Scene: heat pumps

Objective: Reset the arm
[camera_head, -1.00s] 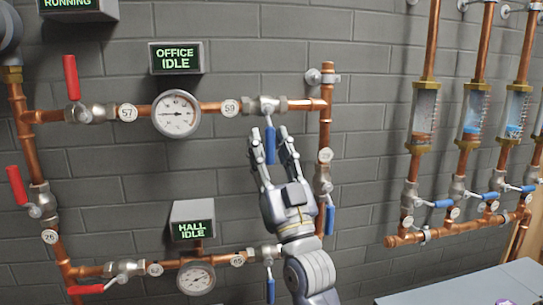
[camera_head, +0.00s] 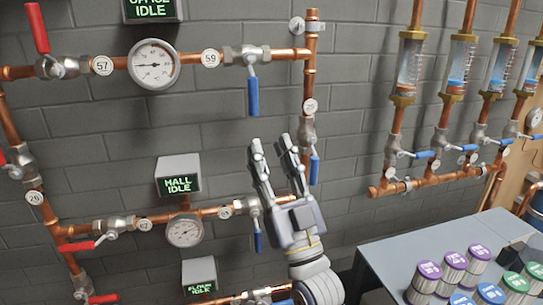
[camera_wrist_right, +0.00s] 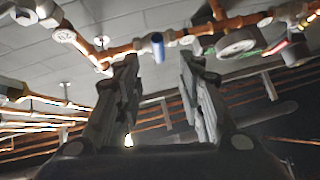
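My right gripper (camera_head: 273,158) is in front of the pipe wall, below the blue-handled valve (camera_head: 253,92) beside tag 59. Its two fingers point up, stand apart and hold nothing. In the right wrist view the fingers (camera_wrist_right: 160,75) are also spread, with pipes and a blue handle (camera_wrist_right: 158,48) beyond the gap. The gripper looks clear of the blue handle in the head view. My left gripper does not show.
Copper pipes carry gauges (camera_head: 154,64) and red (camera_head: 37,28) and blue valve handles. Display boxes (camera_head: 179,177) stick out from the wall. Sight glasses (camera_head: 412,62) stand at the right. A grey table (camera_head: 385,257) with several colored-lid cans (camera_head: 426,276) is at the lower right.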

